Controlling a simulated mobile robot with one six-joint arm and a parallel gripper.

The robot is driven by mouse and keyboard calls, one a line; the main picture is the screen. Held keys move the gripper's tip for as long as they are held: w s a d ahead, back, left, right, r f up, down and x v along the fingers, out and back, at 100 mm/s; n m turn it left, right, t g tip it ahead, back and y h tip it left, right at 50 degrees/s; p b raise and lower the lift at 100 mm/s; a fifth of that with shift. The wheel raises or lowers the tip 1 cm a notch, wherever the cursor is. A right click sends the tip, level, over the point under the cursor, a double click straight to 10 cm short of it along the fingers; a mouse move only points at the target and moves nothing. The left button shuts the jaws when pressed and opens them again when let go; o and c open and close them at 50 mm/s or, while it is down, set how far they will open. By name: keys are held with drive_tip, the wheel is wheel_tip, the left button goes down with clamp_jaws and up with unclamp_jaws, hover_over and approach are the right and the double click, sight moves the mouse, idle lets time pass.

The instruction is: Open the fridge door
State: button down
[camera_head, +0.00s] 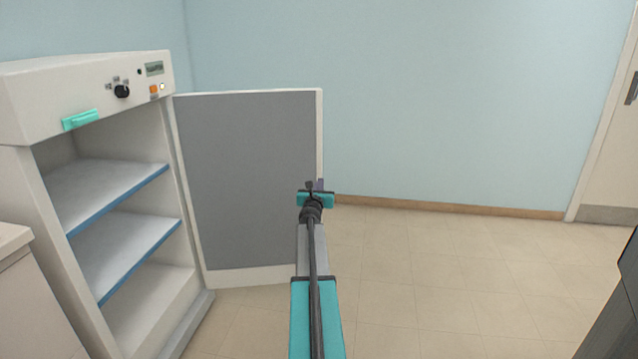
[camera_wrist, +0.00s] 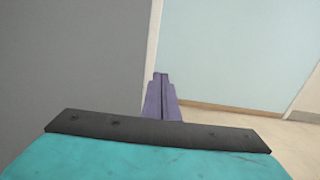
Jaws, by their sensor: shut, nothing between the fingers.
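The fridge (camera_head: 85,95) stands at the left in the head view, its shelves exposed. Its door (camera_head: 248,180) is swung wide open to the right, with the grey inner panel facing me. In the wrist view the door (camera_wrist: 70,60) fills the left side, and its pale edge runs just behind my fingers. My gripper (camera_head: 320,185) is at the door's free edge. In the wrist view my gripper (camera_wrist: 160,78) has its purple fingers together with nothing between them. I cannot tell whether the fingers touch the door. The door's outer face and handle are hidden.
Several blue-edged shelves (camera_head: 125,245) inside the fridge look empty. A white counter (camera_head: 12,240) is at the lower left. The tiled floor (camera_head: 450,270) is clear to the right. A room door (camera_head: 612,130) is at the far right, and a dark object (camera_head: 618,310) is at the lower right edge.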

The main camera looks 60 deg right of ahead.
drive_tip(key=shift+s+a, duration=0.85)
drive_tip(key=shift+a, duration=0.1)
